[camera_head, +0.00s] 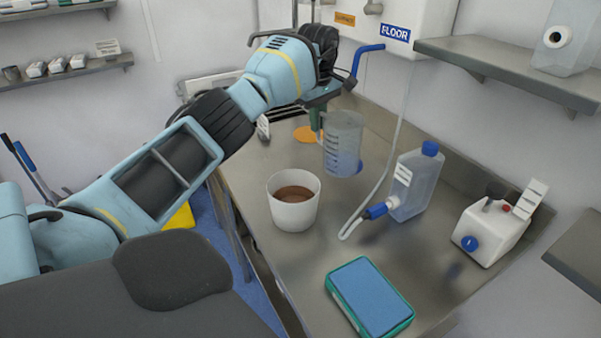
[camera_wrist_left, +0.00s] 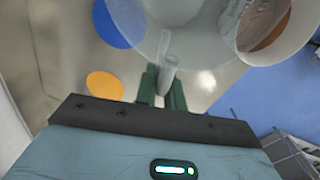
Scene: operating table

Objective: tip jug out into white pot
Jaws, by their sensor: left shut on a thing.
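The clear jug (camera_head: 343,142) with dark measuring marks hangs about upright above the steel table, behind and to the right of the white pot. My left gripper (camera_head: 318,118) is shut on the jug's handle, which shows between the green fingertips (camera_wrist_left: 162,88) in the left wrist view. I cannot tell what the jug holds. The white pot (camera_head: 291,214) stands upright on the table with brown contents inside. In the left wrist view the pot (camera_wrist_left: 300,35) is at the upper right, partly seen through the clear jug (camera_wrist_left: 195,30). My right gripper is not in view.
A clear bottle with a blue cap (camera_head: 415,185) and tube stands right of the pot. A white canister (camera_head: 490,232) is farther right, and a blue-topped green box (camera_head: 370,297) lies in front. An orange disc (camera_head: 304,134) lies behind. A shelf (camera_head: 510,70) overhangs at right.

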